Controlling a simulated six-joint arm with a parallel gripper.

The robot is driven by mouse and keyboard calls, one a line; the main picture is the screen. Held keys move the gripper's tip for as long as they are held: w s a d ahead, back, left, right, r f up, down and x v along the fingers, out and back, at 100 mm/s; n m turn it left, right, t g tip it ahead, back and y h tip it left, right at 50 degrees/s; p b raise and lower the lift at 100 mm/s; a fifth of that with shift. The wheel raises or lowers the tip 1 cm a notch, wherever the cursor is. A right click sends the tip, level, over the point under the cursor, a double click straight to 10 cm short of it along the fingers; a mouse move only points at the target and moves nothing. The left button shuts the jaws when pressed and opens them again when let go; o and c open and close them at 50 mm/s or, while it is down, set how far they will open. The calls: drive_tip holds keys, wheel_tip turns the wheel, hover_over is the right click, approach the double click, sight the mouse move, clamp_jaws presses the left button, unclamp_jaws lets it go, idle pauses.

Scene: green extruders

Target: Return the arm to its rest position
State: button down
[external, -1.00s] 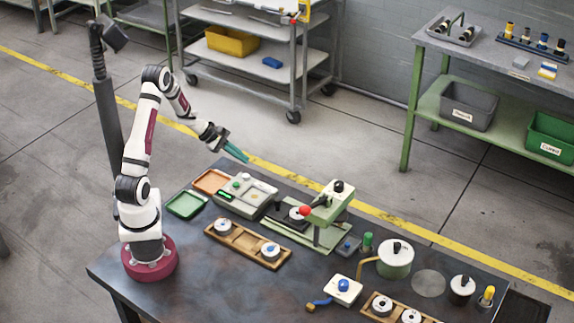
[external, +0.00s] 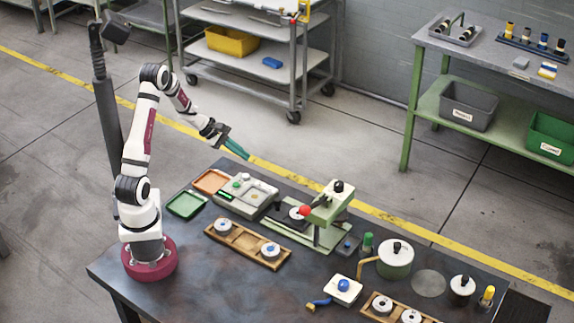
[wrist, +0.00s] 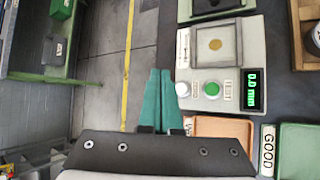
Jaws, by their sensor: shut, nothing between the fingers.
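My gripper (external: 236,149) is raised in the air above the back left edge of the dark table (external: 215,285). Its green fingers are together and empty; in the wrist view the closed fingers (wrist: 160,98) point toward the bench edge. The arm is bent, with its red base at the table's left end. The fingers touch nothing that I can see.
A measuring box (external: 246,194) with buttons and a green display reading 0.0 mm (wrist: 252,90) lies near the gripper. An orange tray (external: 211,181) and a green tray (external: 186,204) sit beside it. A green press (external: 328,205) stands to the right, with a wooden holder (external: 262,258) in front.

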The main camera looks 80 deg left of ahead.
drive_tip(key=s+d+r+m+g+h, duration=0.1)
drive_tip(key=d+r+m+g+h, duration=0.2)
drive_tip(key=d+m, duration=0.6)
drive_tip(key=s+d+r+m+g, duration=0.15)
drive_tip(key=d+r+m, duration=0.3)
drive_tip(key=d, duration=0.75)
drive_tip(key=s+d+r+m+g+y, duration=0.25)
drive_tip(key=s+d+m+g, duration=0.25)
drive_tip(key=s+d+m, duration=0.45)
drive_tip(key=s+a+r+m+y, duration=0.1)
drive_tip(key=s+a+m+y, duration=0.3)
drive_tip(key=s+m, duration=0.3)
drive_tip(key=shift+s, duration=0.25)
